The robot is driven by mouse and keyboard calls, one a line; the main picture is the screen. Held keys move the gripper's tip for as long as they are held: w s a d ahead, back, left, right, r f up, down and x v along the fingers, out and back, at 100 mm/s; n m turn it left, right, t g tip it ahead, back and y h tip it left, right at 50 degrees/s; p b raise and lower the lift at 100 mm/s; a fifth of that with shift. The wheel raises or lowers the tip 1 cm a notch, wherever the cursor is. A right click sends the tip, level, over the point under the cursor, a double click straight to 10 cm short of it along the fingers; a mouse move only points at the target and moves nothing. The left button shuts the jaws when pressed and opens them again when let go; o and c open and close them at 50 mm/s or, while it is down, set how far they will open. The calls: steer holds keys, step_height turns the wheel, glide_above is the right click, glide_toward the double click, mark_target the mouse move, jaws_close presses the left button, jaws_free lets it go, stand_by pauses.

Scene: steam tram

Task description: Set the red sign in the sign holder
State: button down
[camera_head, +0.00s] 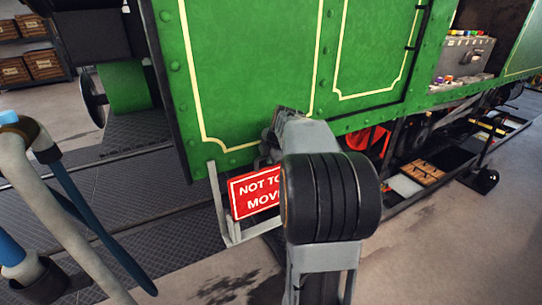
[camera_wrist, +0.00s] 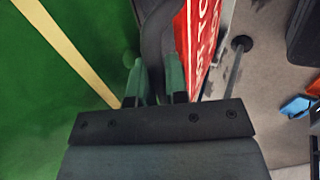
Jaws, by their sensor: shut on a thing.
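The red sign (camera_head: 253,192) with white letters, "NOT TO MOVE" as far as it shows, stands near upright below the green tram side. The sign holder (camera_head: 225,210), a pale grey frame, shows along the sign's left and lower sides; I cannot tell if the sign is fully seated. My arm hides the sign's right part and my fingers in the head view. In the wrist view my gripper (camera_wrist: 157,88) is shut around a dark curved piece (camera_wrist: 157,35), apparently the sign's handle, beside the sign's face (camera_wrist: 204,35).
The green tram side (camera_head: 250,70) is close behind my gripper. Pale and blue hoses (camera_head: 60,200) stand in the left foreground. An open compartment with coloured items (camera_head: 465,60) and a running board with a wooden box (camera_head: 420,173) are at right. The floor at lower right is clear.

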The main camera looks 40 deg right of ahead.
mark_target(271, 166)
steer(key=shift+f, duration=0.3)
stand_by(0.4)
steer(key=shift+f+b, duration=1.35)
steer(key=shift+b, duration=0.1)
steer(key=shift+f, duration=0.1)
steer(key=shift+f+b, duration=1.4)
steer(key=shift+f, duration=0.15)
steer(key=shift+f+b, duration=1.1)
steer(key=c, duration=1.1)
jaws_free()
steer(key=shift+o, duration=0.2)
